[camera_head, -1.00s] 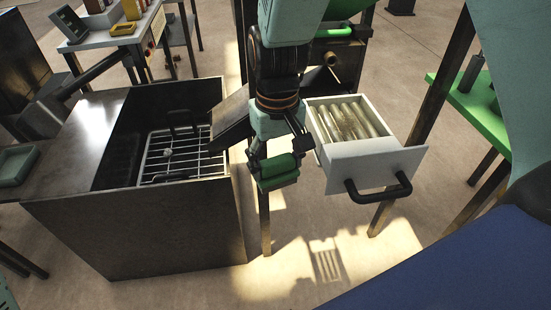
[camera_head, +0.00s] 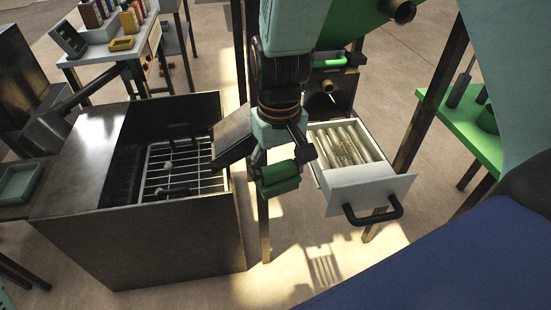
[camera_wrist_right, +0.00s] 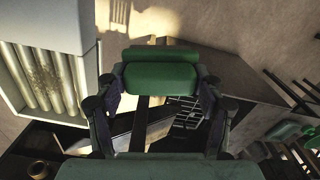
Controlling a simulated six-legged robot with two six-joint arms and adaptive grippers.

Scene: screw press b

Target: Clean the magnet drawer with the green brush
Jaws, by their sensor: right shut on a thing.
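The magnet drawer (camera_head: 352,157) is pulled open below the green machine. It is a white box with a black handle and several pale bars inside. Dark dirt lies on the bars. In the right wrist view the drawer (camera_wrist_right: 88,45) is at the left, with dirt on its bars. My right gripper (camera_head: 277,178) is shut on the green brush (camera_head: 281,181), just left of the drawer and apart from it. In the right wrist view the brush (camera_wrist_right: 160,75) lies across the fingertips. Its bristles cannot be made out. My left gripper is not in view.
A dark metal bin with a wire grate (camera_head: 185,172) stands left of the gripper. A sloping chute (camera_head: 233,136) reaches over its right side. A green table (camera_head: 470,135) is at the right. A table with coloured bottles (camera_head: 118,40) is at the back left.

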